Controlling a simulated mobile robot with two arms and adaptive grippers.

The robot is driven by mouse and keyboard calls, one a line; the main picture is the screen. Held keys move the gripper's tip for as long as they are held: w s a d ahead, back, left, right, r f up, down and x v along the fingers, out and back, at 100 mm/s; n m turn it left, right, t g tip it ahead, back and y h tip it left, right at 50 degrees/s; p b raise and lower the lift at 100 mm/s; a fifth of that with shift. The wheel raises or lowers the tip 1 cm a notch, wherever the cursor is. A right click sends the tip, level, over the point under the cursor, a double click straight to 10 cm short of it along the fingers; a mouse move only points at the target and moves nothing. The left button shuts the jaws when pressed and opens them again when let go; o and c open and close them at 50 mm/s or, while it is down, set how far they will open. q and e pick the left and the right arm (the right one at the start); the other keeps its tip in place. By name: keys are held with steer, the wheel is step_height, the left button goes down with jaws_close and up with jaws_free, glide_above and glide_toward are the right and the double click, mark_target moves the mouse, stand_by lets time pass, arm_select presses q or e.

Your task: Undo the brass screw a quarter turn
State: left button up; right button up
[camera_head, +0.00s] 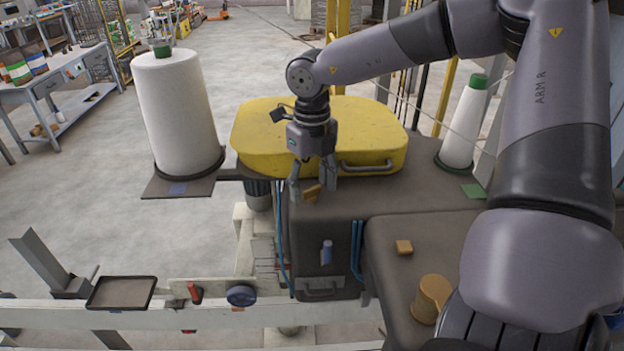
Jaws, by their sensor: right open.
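A small brass-coloured piece (312,193), which looks like the brass screw, sits at the front edge of the dark machine top, before the yellow cover (320,135). My right gripper (313,192) points down over it from above, its fingers open on either side of the piece. I cannot tell whether the fingers touch it. The gripper hides part of the yellow cover. My left gripper is not in view.
A brass-coloured block (404,247) and a tan knob-like cylinder (430,297) are on the dark housing at right. White thread cones stand at left (178,110) and right (464,125). A black tray (122,293) lies on the front rail.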

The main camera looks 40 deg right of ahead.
steer(key=shift+f, duration=0.1)
steer(key=shift+c, duration=0.3)
steer(key=c, duration=1.1)
